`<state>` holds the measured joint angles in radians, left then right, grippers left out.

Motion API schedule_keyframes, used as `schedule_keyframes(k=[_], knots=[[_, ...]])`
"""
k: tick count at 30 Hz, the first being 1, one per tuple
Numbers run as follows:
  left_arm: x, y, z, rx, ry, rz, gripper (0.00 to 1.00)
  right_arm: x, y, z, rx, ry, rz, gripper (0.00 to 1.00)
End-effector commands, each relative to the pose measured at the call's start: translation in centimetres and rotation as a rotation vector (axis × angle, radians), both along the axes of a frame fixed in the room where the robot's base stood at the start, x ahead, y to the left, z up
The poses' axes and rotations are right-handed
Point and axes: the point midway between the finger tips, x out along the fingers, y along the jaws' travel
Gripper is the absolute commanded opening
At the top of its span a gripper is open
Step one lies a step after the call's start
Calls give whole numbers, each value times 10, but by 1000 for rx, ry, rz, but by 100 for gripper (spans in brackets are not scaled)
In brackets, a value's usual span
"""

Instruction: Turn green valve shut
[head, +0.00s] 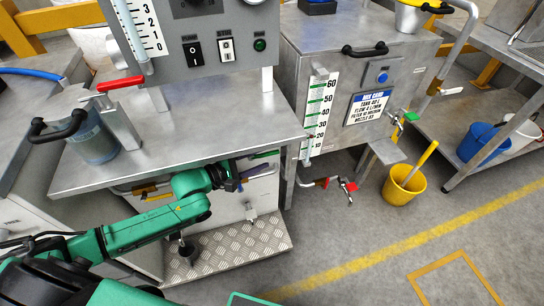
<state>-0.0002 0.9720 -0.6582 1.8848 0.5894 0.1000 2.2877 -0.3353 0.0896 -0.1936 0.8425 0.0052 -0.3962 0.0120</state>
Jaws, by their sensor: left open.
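A green valve handle (411,116) sits on a small tap at the right side of the grey steel tank. Another green strip, like a lever (265,154), shows under the bench edge, just beyond my left gripper; I cannot tell exactly what it belongs to. My left gripper (237,176) is open, low in front of the bench's underside, close to that strip and a purple-blue piece (256,171). Its fingers are small and dark, and I see nothing held between them. It is well left of the tank's green-handled tap. My right gripper is out of view.
A red-handled tap (348,188) juts from the tank's lower front. A yellow bucket (404,185) stands on the floor beside the tank. A red lever (121,84) and a jug (92,140) are on the bench (200,138). A tread-plate step (225,252) lies below.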

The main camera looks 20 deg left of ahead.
Motion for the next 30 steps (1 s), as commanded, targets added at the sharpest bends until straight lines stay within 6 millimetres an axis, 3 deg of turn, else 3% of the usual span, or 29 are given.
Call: schedule_keyframes(k=[6, 15, 16, 18, 20, 30], knots=[[33, -25, -6, 0, -2, 2, 50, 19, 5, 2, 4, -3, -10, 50], [37, -30, -6, 2, 1, 1, 50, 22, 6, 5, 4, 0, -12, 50], [37, -30, -6, 3, 0, 1, 46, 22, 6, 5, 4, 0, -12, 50], [37, -29, -6, 3, 0, 1, 19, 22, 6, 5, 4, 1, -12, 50], [37, -29, -6, 3, 0, 1, 0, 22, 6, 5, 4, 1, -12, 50], [37, -29, -7, 3, 0, 1, 0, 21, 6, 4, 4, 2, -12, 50]])
